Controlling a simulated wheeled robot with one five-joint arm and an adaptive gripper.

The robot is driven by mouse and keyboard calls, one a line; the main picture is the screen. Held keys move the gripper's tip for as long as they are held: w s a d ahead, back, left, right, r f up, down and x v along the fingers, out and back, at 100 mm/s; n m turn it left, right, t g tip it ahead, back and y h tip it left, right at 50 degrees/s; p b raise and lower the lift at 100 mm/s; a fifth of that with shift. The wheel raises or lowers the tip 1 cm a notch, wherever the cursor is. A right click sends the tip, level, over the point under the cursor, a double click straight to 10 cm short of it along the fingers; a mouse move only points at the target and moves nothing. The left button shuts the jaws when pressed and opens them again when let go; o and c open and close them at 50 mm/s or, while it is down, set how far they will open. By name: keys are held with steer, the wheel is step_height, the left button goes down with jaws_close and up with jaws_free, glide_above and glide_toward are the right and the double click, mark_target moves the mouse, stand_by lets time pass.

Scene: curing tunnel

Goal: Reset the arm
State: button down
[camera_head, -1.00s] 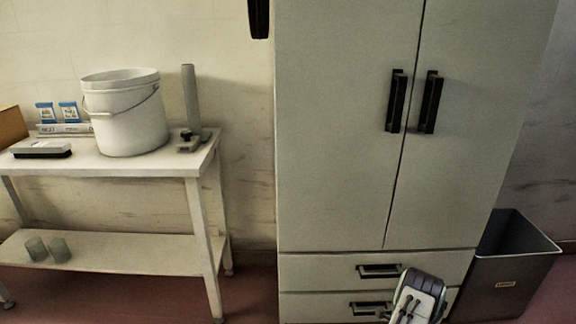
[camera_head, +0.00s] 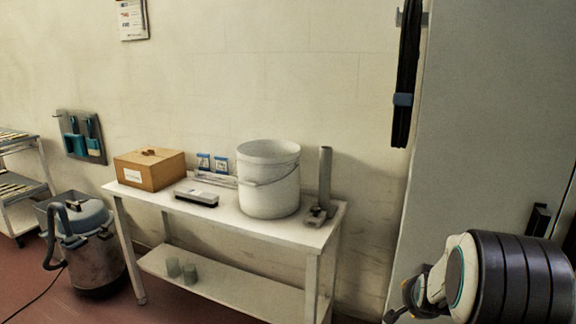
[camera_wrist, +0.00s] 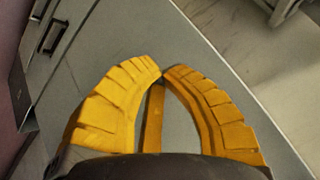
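My arm shows at the lower right of the head view, in front of the grey cabinet (camera_head: 480,130). Its thick dark-ringed part is close to the camera, and its pale links point left and down. In the wrist view my gripper (camera_wrist: 161,70) has two yellow ribbed fingers that curve inward, with their tips practically meeting. Nothing is visibly held at the tips. A narrow yellowish strip shows between the fingers, lower down; I cannot tell what it is. Behind the fingers is a flat grey-green surface, with dark handles at the upper left.
A white table (camera_head: 325,225) holds a white bucket (camera_head: 268,190), a cardboard box (camera_head: 150,172), a brush and a small upright stand. A vacuum cleaner (camera_head: 95,265) stands on the floor at left, beside a shelf rack (camera_head: 20,185). Dark straps hang at the cabinet's side.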

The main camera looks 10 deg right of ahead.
steer(key=s+a+r+n+y+p, duration=0.2)
steer(key=s+a+r+n+p, duration=0.1)
steer(key=a+r, duration=0.55)
steer(key=s+a+r+n+g+p, duration=0.1)
steer(key=s+a+r+n+p, duration=0.2)
steer(key=s+a, duration=0.2)
steer(key=s+a+r+n+g+y+p, duration=0.1)
steer(key=s+a+r+n+p, duration=0.2)
steer(key=s, duration=0.6)
steer(key=s+a+r+n+g+y+p, duration=0.1)
steer(key=s+a+r+n+g+p, duration=0.1)
steer(key=s+a+r, duration=0.3)
steer(key=s+a+n+p, duration=0.1)
steer(key=s+a, duration=0.1)
steer(key=shift+s+a, duration=0.25)
steer(key=shift+a, duration=0.15)
steer(key=shift+r, duration=0.1)
